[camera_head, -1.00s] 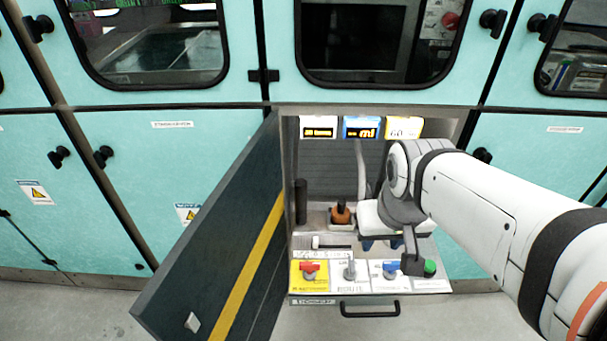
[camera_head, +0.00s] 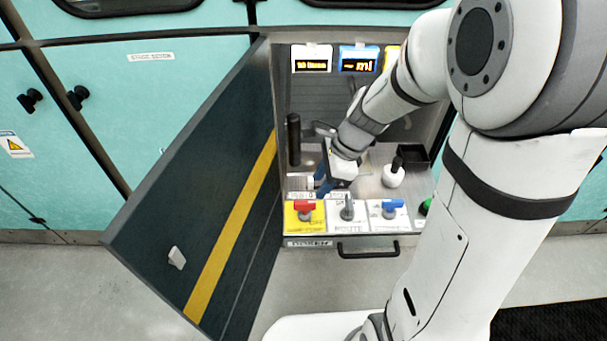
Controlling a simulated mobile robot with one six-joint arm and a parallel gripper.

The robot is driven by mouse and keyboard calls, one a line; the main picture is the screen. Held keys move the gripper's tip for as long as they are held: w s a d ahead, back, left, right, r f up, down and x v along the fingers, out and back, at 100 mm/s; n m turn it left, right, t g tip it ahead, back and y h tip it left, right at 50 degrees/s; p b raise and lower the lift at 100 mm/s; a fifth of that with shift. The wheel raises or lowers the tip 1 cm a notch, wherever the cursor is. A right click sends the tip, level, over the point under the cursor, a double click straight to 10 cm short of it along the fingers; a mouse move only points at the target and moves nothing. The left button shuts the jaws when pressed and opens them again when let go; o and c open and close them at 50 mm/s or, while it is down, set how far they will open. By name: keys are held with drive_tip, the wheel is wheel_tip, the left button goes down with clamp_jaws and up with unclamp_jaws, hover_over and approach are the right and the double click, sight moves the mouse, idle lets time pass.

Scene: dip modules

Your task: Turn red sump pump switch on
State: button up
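The red switch (camera_head: 304,207) sits on a yellow plate at the left end of the control panel, inside the open cabinet. My gripper (camera_head: 322,184) is inside the cabinet, behind and a little above the panel, near the red switch but seemingly apart from it. Its fingers are small and partly hidden by my own wrist, so I cannot tell whether they are open or shut.
A grey switch (camera_head: 347,209) and a blue switch (camera_head: 390,208) stand to the right of the red one. A green button (camera_head: 425,206) is partly hidden by my arm. The dark cabinet door (camera_head: 205,195) stands open at left. A drawer handle (camera_head: 368,249) sits below the panel.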

sight(305, 202)
drive_tip(key=shift+m, duration=0.4)
drive_tip(key=b+x, duration=0.2)
drive_tip(key=x, duration=0.6)
drive_tip(key=shift+w+a+f, duration=0.15)
drive_tip(key=shift+w+f, duration=0.05)
drive_tip(key=shift+f, duration=0.05)
drive_tip(key=shift+c, duration=0.4)
clamp_jaws()
